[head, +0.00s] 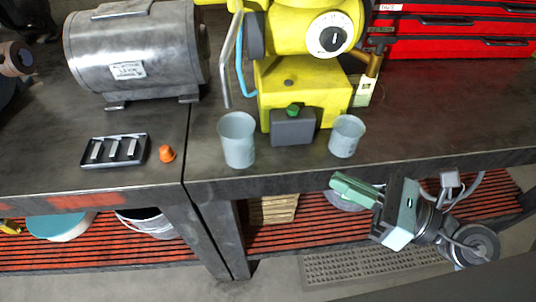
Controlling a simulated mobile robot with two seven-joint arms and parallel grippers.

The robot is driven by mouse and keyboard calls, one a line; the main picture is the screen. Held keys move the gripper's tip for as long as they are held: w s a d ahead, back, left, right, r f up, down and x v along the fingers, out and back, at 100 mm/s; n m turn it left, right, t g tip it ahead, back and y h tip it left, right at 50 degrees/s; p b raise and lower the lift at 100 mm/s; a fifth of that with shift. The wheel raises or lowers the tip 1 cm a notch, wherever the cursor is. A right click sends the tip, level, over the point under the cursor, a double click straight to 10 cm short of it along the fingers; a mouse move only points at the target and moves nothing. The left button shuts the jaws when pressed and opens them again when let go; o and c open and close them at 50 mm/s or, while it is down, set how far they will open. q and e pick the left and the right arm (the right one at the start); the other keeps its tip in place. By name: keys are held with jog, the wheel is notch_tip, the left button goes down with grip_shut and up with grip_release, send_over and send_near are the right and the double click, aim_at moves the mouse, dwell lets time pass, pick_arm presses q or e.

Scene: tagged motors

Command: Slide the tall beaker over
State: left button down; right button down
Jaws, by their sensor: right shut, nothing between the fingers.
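The tall beaker (237,141) is a pale blue-grey, see-through cup standing upright near the front edge of the workbench. A shorter beaker (346,137) of the same colour stands upright to its right, beyond a small dark grey block. My right gripper (340,184) has pale green fingers that are shut and empty. It appears in front of the bench's front edge, below the shorter beaker in the picture and to the lower right of the tall one. It is apart from both beakers. My left gripper is not in view.
A grey motor (135,52) and a yellow machine (303,95) stand behind the beakers. The dark grey block (293,130) with a green knob sits between the beakers. A black tray (115,151) with metal pieces and an orange cap (167,154) lie left. Bench right is clear.

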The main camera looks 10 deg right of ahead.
jog(key=n, duration=0.2)
jog(key=shift+a+n+g, duration=0.1)
jog(key=shift+n+g, duration=0.2)
jog(key=shift+n, duration=0.1)
jog(key=shift+w+a, duration=0.1)
jog(key=p, duration=0.3)
send_near(253, 146)
jog(key=x, duration=0.5)
jog(key=shift+w+a, duration=0.25)
jog(key=shift+w, duration=0.05)
jog(key=shift+w+a, duration=0.3)
jog(key=shift+a, duration=0.15)
